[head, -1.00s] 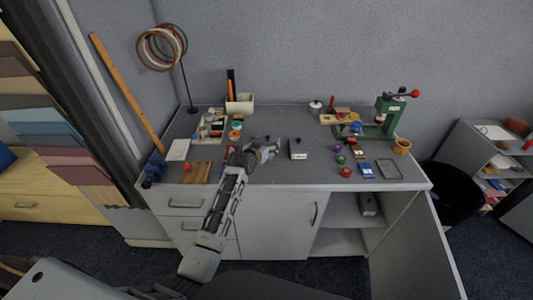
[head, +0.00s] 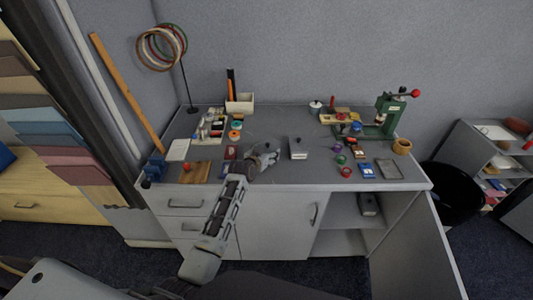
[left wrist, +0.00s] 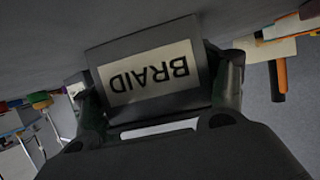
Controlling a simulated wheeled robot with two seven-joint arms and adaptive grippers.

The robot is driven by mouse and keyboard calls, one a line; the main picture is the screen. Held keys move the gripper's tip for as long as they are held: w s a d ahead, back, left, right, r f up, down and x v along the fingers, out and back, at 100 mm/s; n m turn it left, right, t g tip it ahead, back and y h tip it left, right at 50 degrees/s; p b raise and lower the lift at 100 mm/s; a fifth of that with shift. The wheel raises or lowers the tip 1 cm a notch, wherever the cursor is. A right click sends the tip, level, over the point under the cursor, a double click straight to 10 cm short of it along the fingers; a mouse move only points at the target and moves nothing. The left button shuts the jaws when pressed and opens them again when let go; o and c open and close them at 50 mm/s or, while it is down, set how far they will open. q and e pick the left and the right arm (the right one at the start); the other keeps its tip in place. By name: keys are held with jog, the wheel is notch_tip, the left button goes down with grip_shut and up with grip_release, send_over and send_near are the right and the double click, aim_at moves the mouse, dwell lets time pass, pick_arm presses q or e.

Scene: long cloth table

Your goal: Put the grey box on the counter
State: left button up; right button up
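A dark grey box with a white label reading BRAID (left wrist: 150,72) fills the middle of the left wrist view. The label shows upside down there. It sits between the two fingers of my left gripper (head: 265,157), which look closed against its sides. My right gripper is not in view.
A similar box (head: 368,204) is in the open cabinet below. Small coloured pots and a green press (head: 390,115) are at right. A wooden block (head: 195,172) lies left.

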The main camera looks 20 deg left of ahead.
pick_arm(q)
jog(key=o, duration=0.4)
jog(key=shift+c, duration=0.2)
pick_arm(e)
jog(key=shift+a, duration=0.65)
pick_arm(q)
jog(key=shift+r, duration=0.1)
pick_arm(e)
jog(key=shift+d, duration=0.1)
pick_arm(q)
jog(key=shift+s+r, duration=0.15)
jog(key=shift+s, duration=0.3)
jog(key=shift+s+a+r, duration=0.15)
jog(key=shift+s+r, duration=0.05)
jog(key=shift+s, duration=0.4)
jog(key=shift+v, duration=1.1)
jog(key=shift+p+v, duration=0.35)
jog(key=shift+v, duration=3.4)
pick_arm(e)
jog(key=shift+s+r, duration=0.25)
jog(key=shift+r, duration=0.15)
